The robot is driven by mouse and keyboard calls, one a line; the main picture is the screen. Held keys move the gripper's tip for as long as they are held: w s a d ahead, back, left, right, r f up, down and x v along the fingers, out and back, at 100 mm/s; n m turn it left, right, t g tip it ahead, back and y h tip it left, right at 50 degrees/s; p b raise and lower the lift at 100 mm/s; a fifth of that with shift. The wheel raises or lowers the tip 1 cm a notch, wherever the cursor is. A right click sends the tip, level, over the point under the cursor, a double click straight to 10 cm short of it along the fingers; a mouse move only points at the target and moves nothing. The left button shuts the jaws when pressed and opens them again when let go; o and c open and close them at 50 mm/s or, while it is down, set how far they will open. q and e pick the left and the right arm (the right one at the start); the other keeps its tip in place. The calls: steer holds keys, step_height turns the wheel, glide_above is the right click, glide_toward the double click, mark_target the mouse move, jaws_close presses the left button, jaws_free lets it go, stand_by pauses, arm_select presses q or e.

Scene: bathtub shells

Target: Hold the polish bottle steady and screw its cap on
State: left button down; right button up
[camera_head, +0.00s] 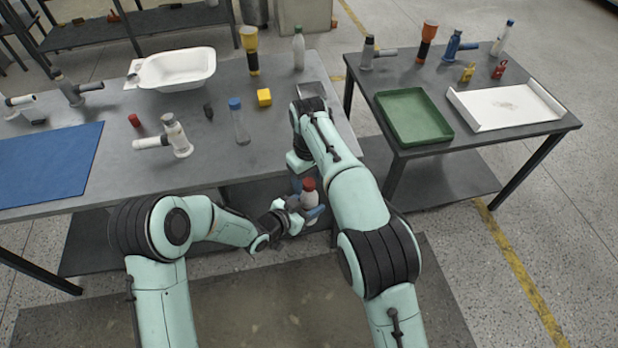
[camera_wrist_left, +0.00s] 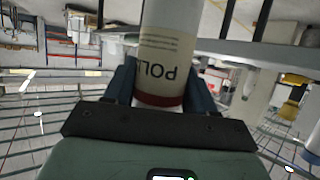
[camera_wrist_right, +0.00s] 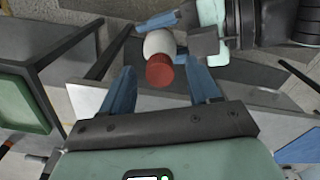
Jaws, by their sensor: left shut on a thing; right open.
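The polish bottle (camera_head: 309,199) is pale, with a red cap (camera_head: 309,184) on its top, in front of the table. My left gripper (camera_wrist_left: 160,85) is shut on the bottle (camera_wrist_left: 160,62). The label reads upside down in the left wrist view, above a dark red band. My right gripper (camera_wrist_right: 163,80) is open, above the bottle. In the right wrist view the red cap (camera_wrist_right: 159,73) lies between the blue fingers near their tips, with the white bottle (camera_wrist_right: 158,44) beyond it. Whether the cap is threaded on cannot be told.
The table (camera_head: 110,160) behind holds a white basin (camera_head: 177,70), a blue mat (camera_head: 45,165), a clear blue-capped bottle (camera_head: 239,122), a yellow block (camera_head: 264,97) and a small red piece (camera_head: 134,120). A second table with a green tray (camera_head: 412,117) stands at right.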

step_height(320, 180, up, 7)
steer(key=shift+r, duration=0.15)
stand_by(0.8)
steer(key=s+a+f+n+g+y, duration=0.25)
steer(key=s+n+g, duration=0.35)
steer(key=s, duration=0.5)
steer(key=s+d+f+m+t, duration=0.1)
steer(key=s+d+f+m, duration=0.2)
steer(key=f, duration=0.7)
steer(key=s+d+f+m+y, duration=0.1)
steer(key=d+f+m, duration=0.4)
steer(key=f, duration=0.6)
steer(key=s+d+f+m+t, duration=0.15)
steer(key=d+f, duration=0.35)
steer(key=f, duration=0.5)
steer(key=s+d+f+m+t, duration=0.1)
steer(key=s+f+m, duration=0.3)
steer(key=s, duration=0.5)
steer(key=s+d+f+m+t, duration=0.1)
steer(key=s+d+f+m, duration=0.3)
steer(key=s, duration=0.5)
steer(key=shift+d+f, duration=0.3)
steer(key=shift+f, duration=0.4)
